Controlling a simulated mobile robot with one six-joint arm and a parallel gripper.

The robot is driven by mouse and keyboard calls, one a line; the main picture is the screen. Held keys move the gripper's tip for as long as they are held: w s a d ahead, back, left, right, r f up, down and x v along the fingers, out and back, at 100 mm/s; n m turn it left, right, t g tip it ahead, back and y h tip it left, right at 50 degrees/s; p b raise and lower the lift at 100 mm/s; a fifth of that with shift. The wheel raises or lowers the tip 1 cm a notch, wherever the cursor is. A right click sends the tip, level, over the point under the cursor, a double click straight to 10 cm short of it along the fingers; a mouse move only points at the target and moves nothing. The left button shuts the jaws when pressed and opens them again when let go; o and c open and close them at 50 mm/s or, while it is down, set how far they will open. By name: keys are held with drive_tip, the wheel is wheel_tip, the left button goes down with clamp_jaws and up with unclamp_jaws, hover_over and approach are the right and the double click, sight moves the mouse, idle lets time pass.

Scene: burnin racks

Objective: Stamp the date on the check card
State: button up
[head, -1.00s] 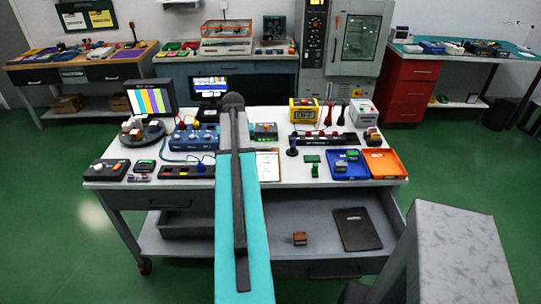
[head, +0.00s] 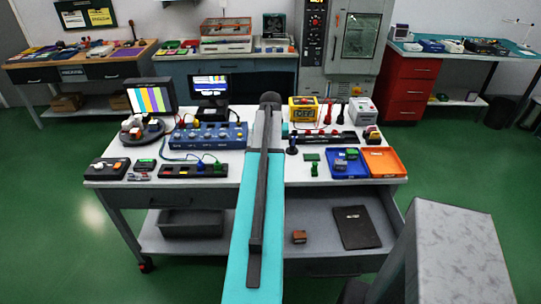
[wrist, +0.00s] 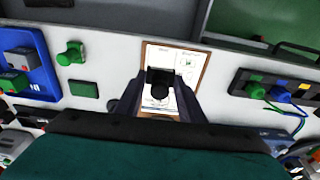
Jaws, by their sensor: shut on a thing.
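My gripper (wrist: 160,98) shows in the wrist view, shut on a black stamp-like thing (wrist: 160,77) with a round knob. It is held over a brown clipboard (wrist: 205,68) bearing a white printed card (wrist: 186,62). The gripper and the held thing cover the card's middle. I cannot tell whether the held thing touches the card. In the head view my arm hides the gripper and the clipboard. A flat green pad (wrist: 84,89) lies left of the clipboard in the wrist view; it also shows in the head view (head: 312,157).
A green knobbed piece (wrist: 70,54) stands near the pad. A blue tray (head: 338,174) with small parts and an orange tray (head: 395,168) lie at the bench's right. A blue unit with knobs (head: 208,136) stands left of my arm.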

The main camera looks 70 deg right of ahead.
drive_tip(key=shift+f, duration=0.15)
drive_tip(key=shift+f+b, duration=1.75)
drive_tip(key=shift+f, duration=1.1)
drive_tip(key=shift+f, duration=0.6)
idle(1.1)
drive_tip(key=shift+r, duration=0.15)
drive_tip(key=shift+r+p, duration=2.1)
drive_tip(key=shift+r, duration=1.35)
drive_tip(key=shift+w, duration=0.1)
